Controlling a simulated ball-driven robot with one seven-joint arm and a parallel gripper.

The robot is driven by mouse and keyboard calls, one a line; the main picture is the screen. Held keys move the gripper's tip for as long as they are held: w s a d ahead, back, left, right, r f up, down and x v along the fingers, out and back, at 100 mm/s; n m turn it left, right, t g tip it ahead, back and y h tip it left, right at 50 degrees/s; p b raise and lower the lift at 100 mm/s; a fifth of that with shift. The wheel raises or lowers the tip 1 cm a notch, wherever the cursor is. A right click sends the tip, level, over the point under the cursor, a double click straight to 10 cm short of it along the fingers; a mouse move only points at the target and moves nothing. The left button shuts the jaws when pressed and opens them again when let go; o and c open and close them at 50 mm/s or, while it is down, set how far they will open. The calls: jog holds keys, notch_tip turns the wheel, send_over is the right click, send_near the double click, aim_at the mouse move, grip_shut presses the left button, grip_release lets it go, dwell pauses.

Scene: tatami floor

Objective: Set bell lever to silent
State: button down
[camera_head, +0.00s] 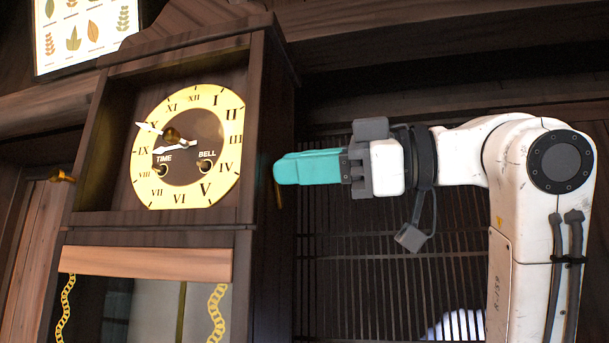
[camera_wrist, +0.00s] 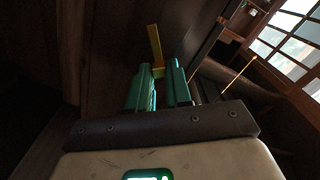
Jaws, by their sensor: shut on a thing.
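The tall dark wooden clock (camera_head: 120,238) stands at the left in the head view. The bell lever, a slim brass-yellow piece (camera_head: 278,196), is on its right side wall and shows just below my fingertips. In the wrist view the lever (camera_wrist: 155,46) rises between and beyond the teal fingertips. My gripper (camera_head: 279,170) reaches in from the right, its fingers level against the clock's side. It is shut on the lever, also seen in the wrist view (camera_wrist: 158,76). The fingers hide part of the lever. Silent markings are not visible.
The gold dial (camera_head: 222,130) has holes labelled TIME and BELL. A brass knob (camera_head: 62,177) sticks out on the clock's left. Gold chains (camera_head: 217,315) hang below. A dark slatted lattice (camera_head: 340,270) stands behind my arm. A leaf poster (camera_head: 85,30) hangs upper left.

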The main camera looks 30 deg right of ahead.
jog(key=shift+s+a+f+n, duration=0.15)
jog(key=shift+f+n, duration=0.05)
jog(key=shift+n, duration=0.5)
jog(key=c, duration=1)
grip_release()
jog(key=shift+c, duration=0.2)
jog(key=shift+b, duration=0.3)
jog(key=b+v, duration=0.3)
jog(key=v, duration=0.8)
